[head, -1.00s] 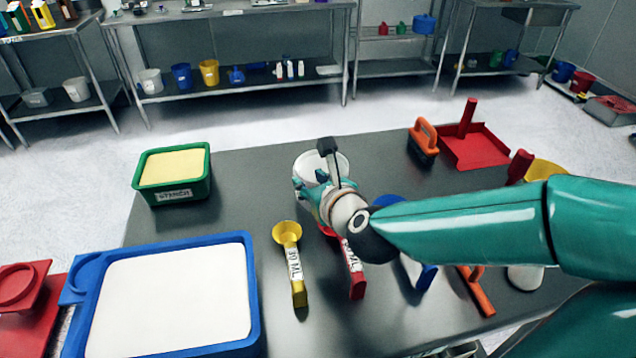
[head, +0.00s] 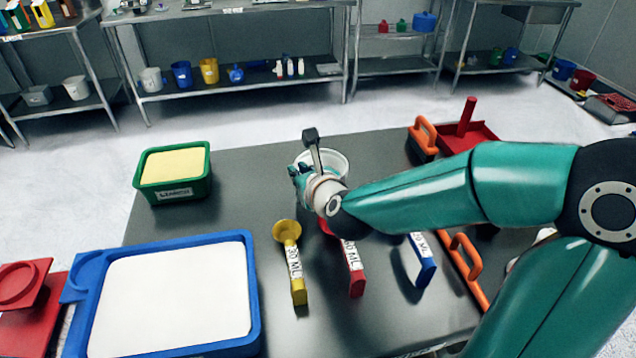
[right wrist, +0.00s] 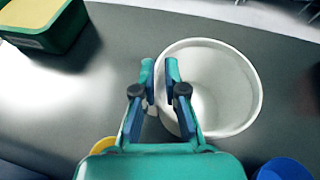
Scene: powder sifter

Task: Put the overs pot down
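The overs pot appears to be the white round pot (head: 336,160), near the back middle of the table. It looks empty in the right wrist view (right wrist: 225,95). My right gripper (head: 300,178) is at its near left rim. In the right wrist view the two fingers (right wrist: 160,75) are close together with the pot's wall between them, one finger inside and one outside; they look shut on the wall. The pot looks upright; whether its base touches the table is hidden. My left gripper is not in view.
A green tub (head: 172,192) of yellow powder stands left of the pot. A blue tray (head: 255,290) of white powder is at front left. Yellow (head: 296,275), red (head: 353,272) and blue (head: 424,262) scoops lie in front. The table (head: 245,190) is clear between tub and pot.

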